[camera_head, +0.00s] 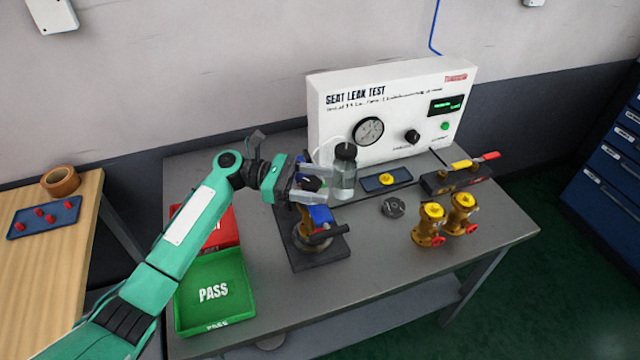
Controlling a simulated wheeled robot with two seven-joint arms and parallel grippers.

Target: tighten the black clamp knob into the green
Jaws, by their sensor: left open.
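My left gripper (316,184) is open, pointing right above the clamp fixture at the middle of the grey bench. A dark round shape, apparently the black clamp knob (311,184), shows between its fingers; whether they touch it I cannot tell. Under it stands the fixture with a black base plate (327,257), a brass-coloured valve partly hidden by the gripper, a blue part (321,214) and a black bar (330,233). No green mark on the knob can be made out. My right gripper is not in view.
A clear bottle with a black cap (345,172) stands just right of the gripper. The white SEAT LEAK TEST panel (335,118) is behind. A green PASS tray (240,262) and red tray (228,232) lie left. Two brass valves (428,222) stand right. The front bench is clear.

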